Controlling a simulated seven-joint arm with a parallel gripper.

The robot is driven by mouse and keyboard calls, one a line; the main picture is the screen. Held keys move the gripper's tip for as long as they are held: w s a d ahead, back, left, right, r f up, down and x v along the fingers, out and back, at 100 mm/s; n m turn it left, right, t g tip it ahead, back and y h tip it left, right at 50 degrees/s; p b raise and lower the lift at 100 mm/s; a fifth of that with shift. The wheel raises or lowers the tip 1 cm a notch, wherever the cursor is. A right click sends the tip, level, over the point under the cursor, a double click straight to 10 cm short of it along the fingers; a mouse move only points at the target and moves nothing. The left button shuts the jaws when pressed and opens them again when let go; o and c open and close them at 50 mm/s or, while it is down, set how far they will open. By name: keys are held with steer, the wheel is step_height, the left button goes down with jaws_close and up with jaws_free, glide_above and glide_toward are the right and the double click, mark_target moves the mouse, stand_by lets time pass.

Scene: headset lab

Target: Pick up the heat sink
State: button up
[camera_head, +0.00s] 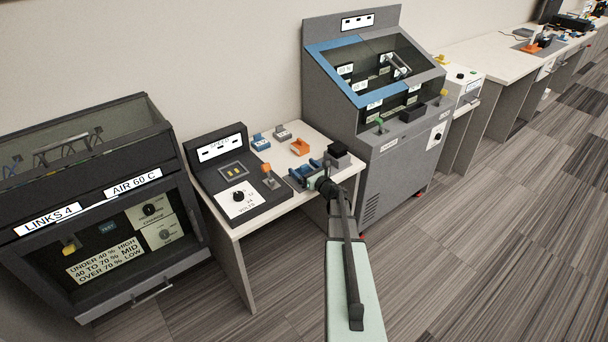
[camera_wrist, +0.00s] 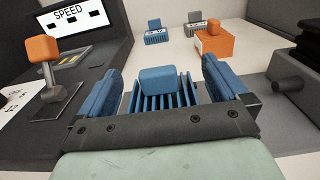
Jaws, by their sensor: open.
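The heat sink appears to be the blue finned block (camera_wrist: 160,82) with a rounded blue knob on top, at the centre of the wrist view. My gripper (camera_wrist: 163,72) is open, with one blue finger on each side of it. A gap shows between the block and each finger. The lower near part of the block is hidden by the gripper's dark front plate. In the head view my gripper (camera_head: 309,172) is low over the white table, and the block cannot be clearly told apart from the blue fingers.
A small blue block (camera_wrist: 156,36), a grey block (camera_wrist: 195,25) and an orange block (camera_wrist: 213,43) stand farther back on the white table (camera_head: 237,225). A console with an orange-topped lever (camera_head: 268,176) is left. A grey cabinet (camera_head: 385,180) is right, with a dark block (camera_head: 338,153) beside it.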

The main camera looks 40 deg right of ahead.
mark_target(302, 166)
steer(key=shift+c, duration=0.4)
steer(key=c, duration=1.1)
steer(key=shift+o, duration=0.2)
steer(key=shift+r, duration=5.05)
steer(key=shift+a+r+n+y, duration=0.2)
steer(key=shift+a+n+y, duration=0.1)
steer(key=shift+a+y, duration=0.2)
steer(key=s+a+r+n+g+y, duration=0.1)
steer(key=s+a+n+g+y, duration=0.1)
steer(key=a, duration=1.3)
steer(key=s+a+r+n+g+y, duration=0.2)
steer(key=s+a+n+y, duration=0.3)
steer(key=a, duration=0.9)
steer(key=s+a+r+n+g+y, duration=0.1)
steer(key=s+a+n+g+y, duration=0.2)
steer(key=a, duration=1.2)
steer(key=s+y, duration=0.1)
steer(key=y, duration=0.2)
steer(key=shift+s+a+r+g+y, duration=0.2)
steer(key=shift+s+a+g+y, duration=0.1)
steer(key=shift+y, duration=0.1)
